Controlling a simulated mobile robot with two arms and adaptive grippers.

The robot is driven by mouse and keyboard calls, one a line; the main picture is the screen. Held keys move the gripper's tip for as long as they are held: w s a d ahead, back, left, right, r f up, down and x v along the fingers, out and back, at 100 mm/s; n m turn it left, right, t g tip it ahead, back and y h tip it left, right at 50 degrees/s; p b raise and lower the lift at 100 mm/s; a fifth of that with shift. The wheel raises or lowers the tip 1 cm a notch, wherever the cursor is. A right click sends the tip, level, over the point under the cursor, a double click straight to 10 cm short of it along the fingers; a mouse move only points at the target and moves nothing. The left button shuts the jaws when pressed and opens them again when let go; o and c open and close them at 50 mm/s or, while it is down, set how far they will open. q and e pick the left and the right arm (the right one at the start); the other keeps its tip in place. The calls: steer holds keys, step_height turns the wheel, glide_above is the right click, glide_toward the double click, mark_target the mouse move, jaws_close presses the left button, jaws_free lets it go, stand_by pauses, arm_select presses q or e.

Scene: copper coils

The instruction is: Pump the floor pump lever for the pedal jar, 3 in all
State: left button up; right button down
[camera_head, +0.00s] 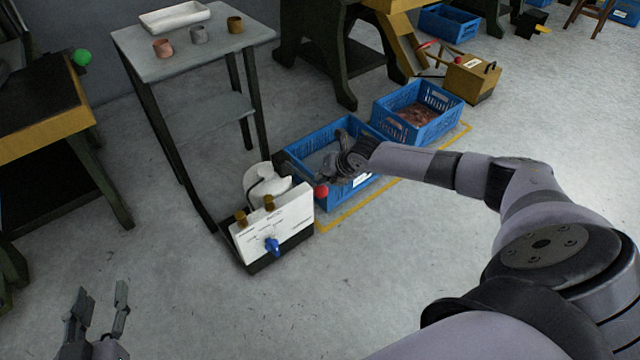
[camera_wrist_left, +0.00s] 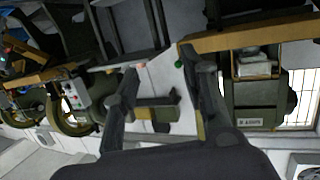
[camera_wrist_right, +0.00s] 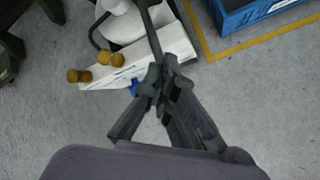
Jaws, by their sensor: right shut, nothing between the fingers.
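The floor pump unit (camera_head: 275,228) is a white panel on a dark base, with brass knobs on top and a blue knob (camera_head: 272,246) on its front. A white rounded jar (camera_head: 268,184) stands behind the panel. A red ball (camera_head: 321,191) shows at the panel's right end, probably the lever's tip. My right gripper (camera_head: 335,168) is shut and empty, just above and right of that ball. In the right wrist view, a dark bar (camera_wrist_right: 151,35) runs down to the shut fingers (camera_wrist_right: 163,80); contact cannot be told. My left gripper (camera_head: 98,300) is open and empty, low at the left.
Two blue crates (camera_head: 420,128) stand inside a yellow floor line, the nearer one (camera_head: 335,199) partly behind my right gripper. A grey table (camera_head: 180,62) with small cups and a white tray stands behind the pump. The floor in front of the pump is clear.

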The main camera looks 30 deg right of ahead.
steer(key=shift+r+p, duration=0.35)
steer(key=shift+r, duration=0.1)
steer(key=shift+w+r, duration=0.1)
steer(key=shift+r, duration=0.2)
arm_select(q)
steer(key=s+f+g, duration=0.1)
steer(key=a+f+g, duration=0.1)
steer(key=f, duration=0.1)
steer(key=s+f+g+y, duration=0.1)
steer(key=f, duration=0.1)
steer(key=shift+s+a, duration=0.15)
steer(key=shift+s, duration=0.2)
steer(key=shift+r, duration=0.1)
